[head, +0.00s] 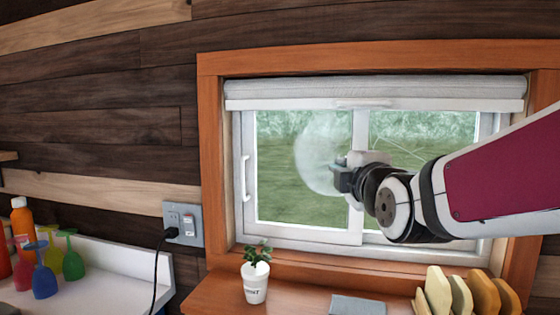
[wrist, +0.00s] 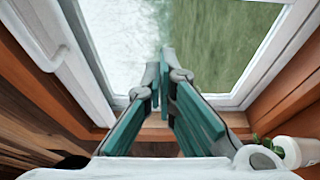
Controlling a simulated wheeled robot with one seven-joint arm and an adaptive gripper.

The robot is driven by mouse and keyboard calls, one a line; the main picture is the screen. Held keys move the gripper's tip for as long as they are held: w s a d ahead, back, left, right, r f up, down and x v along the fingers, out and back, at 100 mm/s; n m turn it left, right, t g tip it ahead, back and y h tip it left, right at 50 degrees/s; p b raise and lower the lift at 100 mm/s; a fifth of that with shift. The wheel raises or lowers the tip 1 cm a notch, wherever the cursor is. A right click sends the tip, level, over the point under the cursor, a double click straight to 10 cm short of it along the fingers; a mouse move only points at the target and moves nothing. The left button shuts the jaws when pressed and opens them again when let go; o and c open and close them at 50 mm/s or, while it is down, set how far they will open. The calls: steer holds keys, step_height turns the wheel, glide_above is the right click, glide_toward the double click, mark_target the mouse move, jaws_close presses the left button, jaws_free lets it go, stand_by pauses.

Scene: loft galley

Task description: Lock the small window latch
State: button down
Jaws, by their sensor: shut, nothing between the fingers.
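The window (head: 290,244) has a white sliding frame with two panes in an orange-brown wooden surround. A slim white upright handle (head: 245,178) sits on the left edge of the left sash. I cannot make out a separate small latch, and my gripper and arm cover part of the middle stile (head: 360,130) and right pane. My gripper (head: 338,172) is in front of the left pane near the middle stile, pointing left, to the right of the handle. In the wrist view its teal fingers (wrist: 162,80) are closed together at the tips and hold nothing.
A rolled white blind (head: 375,90) crosses the window top. On the ledge below stand a small potted plant (head: 256,283), a grey flat item (head: 357,305) and a rack of boards (head: 482,297). An outlet (head: 183,224) with a plugged cord is at left, by coloured glasses (head: 73,262).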

steer(key=w, duration=0.9)
steer(key=shift+w+a, duration=0.1)
steer(key=shift+w, duration=0.1)
steer(key=d, duration=0.1)
steer(key=d+p, duration=0.1)
steer(key=shift+s+d+r, duration=0.1)
steer(key=shift+s+d, duration=0.2)
steer(key=shift+d, duration=0.1)
steer(key=shift+s+d, duration=0.15)
steer(key=shift+d, duration=0.35)
steer(key=shift+d+b, duration=0.1)
steer(key=shift+b, duration=0.25)
